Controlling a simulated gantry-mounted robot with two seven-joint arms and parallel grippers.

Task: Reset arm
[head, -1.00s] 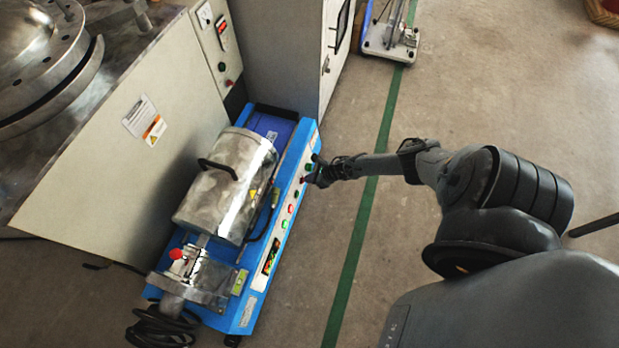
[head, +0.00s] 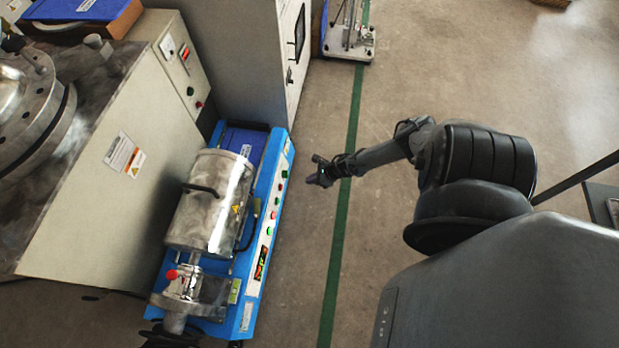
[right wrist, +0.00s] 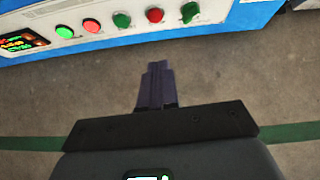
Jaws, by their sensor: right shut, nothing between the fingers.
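My right arm reaches in from the right in the head view. My right gripper (head: 318,181) is shut and empty, held over the floor to the right of the blue tile-testing machine (head: 246,311). In the right wrist view its closed fingers (right wrist: 156,88) point toward the machine's front panel, with a gap of floor between. The panel carries a red knob (right wrist: 155,15), a green knob (right wrist: 190,12), more round buttons and a lit display (right wrist: 22,42). A metal drum (head: 208,212) with a black handle sits on the machine. My left gripper is not in view.
A large beige machine (head: 85,245) stands at the left and a grey cabinet (head: 240,62) behind. A small stand (head: 349,44) is at the far back. A green line (head: 340,238) runs along the floor, which is open around my right arm.

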